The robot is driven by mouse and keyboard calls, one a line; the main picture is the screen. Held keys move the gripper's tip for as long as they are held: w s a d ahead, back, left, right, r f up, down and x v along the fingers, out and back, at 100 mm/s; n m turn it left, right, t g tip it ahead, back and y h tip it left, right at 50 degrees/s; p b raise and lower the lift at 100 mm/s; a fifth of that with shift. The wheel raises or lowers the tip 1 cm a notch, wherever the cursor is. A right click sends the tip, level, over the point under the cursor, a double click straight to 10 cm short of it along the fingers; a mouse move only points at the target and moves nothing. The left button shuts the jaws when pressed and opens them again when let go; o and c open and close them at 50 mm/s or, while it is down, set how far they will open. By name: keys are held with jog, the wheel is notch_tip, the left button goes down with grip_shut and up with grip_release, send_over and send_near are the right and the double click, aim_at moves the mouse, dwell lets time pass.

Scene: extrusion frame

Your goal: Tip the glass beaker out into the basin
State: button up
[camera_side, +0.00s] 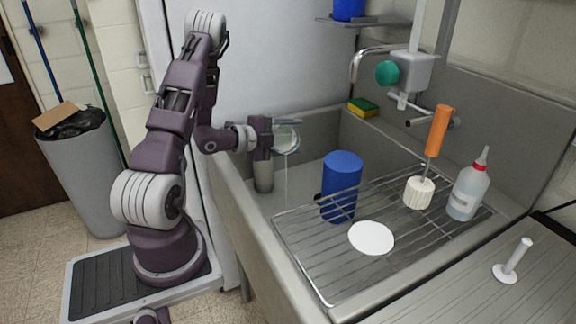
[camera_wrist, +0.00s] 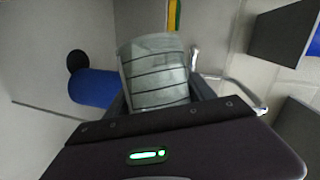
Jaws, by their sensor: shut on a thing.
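My gripper (camera_side: 284,127) is shut on the glass beaker (camera_side: 286,140) and holds it above the left part of the basin (camera_side: 318,121). The beaker is clear and looks tipped to its side in the side view. A thin pale vertical line runs down below it; I cannot tell whether this is liquid. In the wrist view the beaker (camera_wrist: 155,72) shows dark bands around its wall and sits between my fingers. Its contents cannot be made out.
A blue canister (camera_side: 341,188), a white disc (camera_side: 371,238), an orange-handled brush (camera_side: 437,132) and a squeeze bottle (camera_side: 467,191) are on the wire rack (camera_side: 300,255). A faucet (camera_side: 356,65) and a sponge (camera_side: 363,107) are behind.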

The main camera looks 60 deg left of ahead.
jog(key=shift+s+d+r+m+t+y, duration=0.2)
jog(key=shift+d+r+m+t+y, duration=0.1)
jog(key=shift+d+r+m, duration=0.25)
dwell(0.9)
jog(key=shift+d+r+m, duration=0.2)
jog(key=shift+d+m, duration=0.1)
jog(key=shift+m, duration=0.35)
dwell(0.3)
